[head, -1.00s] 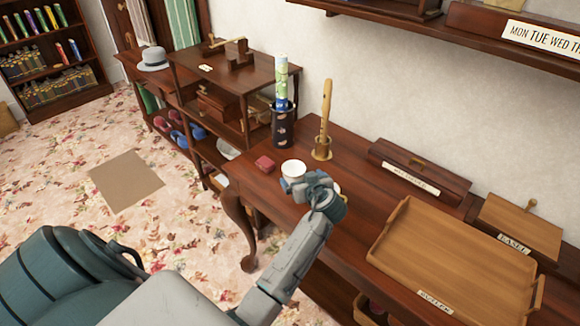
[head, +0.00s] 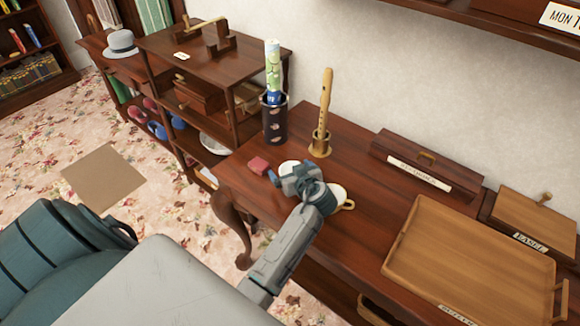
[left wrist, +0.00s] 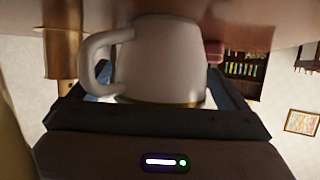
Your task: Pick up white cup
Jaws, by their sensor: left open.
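The white cup (head: 287,165) stands on the dark wooden desk (head: 361,220), mostly hidden behind my left gripper (head: 284,179) in the head view. In the left wrist view the cup (left wrist: 168,58) fills the middle and appears upside down, with its handle to the left and a gold line at one rim. My left gripper is open, its jaws on either side of the cup; I cannot tell whether they touch it. A second pale vessel with a gold handle (head: 347,205) shows partly behind my left wrist. My right gripper is not in view.
A small red block (head: 257,165) lies left of the cup. A recorder (head: 325,105) in a stand and a dark cylinder (head: 275,125) stand behind it. A wooden tray (head: 470,262) and a long dark box (head: 425,160) are to the right.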

